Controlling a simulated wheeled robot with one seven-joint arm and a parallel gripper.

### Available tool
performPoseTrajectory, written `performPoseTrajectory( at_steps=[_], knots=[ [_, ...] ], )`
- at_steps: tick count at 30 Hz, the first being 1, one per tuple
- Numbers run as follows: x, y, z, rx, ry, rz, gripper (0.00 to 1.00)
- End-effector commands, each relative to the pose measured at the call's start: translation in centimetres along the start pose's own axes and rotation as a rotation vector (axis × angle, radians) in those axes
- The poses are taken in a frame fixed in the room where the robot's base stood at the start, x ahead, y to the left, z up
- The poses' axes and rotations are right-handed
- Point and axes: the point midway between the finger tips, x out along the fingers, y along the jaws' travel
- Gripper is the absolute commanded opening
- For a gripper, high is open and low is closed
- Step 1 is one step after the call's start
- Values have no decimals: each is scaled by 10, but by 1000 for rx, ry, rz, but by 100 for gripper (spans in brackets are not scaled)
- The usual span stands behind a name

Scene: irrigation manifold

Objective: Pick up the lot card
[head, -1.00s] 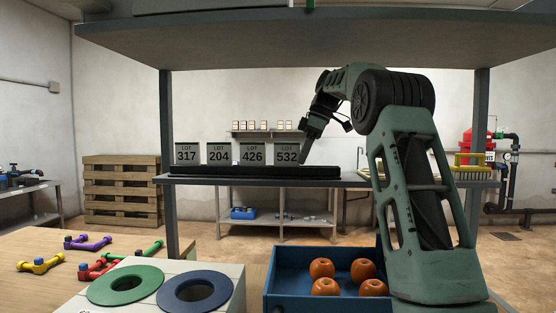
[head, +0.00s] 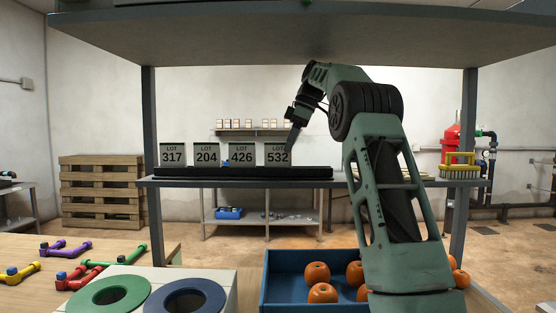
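Four lot cards stand upright in a row in a long black holder (head: 215,173) on the shelf. They read LOT 317 (head: 172,154), LOT 204 (head: 206,154), LOT 426 (head: 241,154) and LOT 532 (head: 275,156). The task line does not say which card is meant. My gripper (head: 289,146) points down at the upper right edge of the 532 card and overlaps it in the picture. Its fingertips are small and dark, so I cannot tell whether they are apart or touch the card.
An upper shelf board (head: 290,38) hangs above my arm. A yellow brush (head: 461,168) lies on the shelf at right. Below are a blue tray (head: 290,257) with orange round parts, green (head: 108,296) and blue (head: 186,299) rings, and colored pipe pieces on a wooden table (head: 120,245).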

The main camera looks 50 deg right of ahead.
Motion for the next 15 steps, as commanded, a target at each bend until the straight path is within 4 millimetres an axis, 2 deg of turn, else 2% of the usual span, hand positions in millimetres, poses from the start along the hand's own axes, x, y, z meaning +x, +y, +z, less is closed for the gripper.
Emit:
performPoseTrajectory(
  at_steps=[5,9,15],
  knots=[
    [11,0,-29,-5,0,-2,38],
    [33,-1,-27,-1,0,-2,38],
    [42,0,-27,-1,0,1,38]
  ],
)
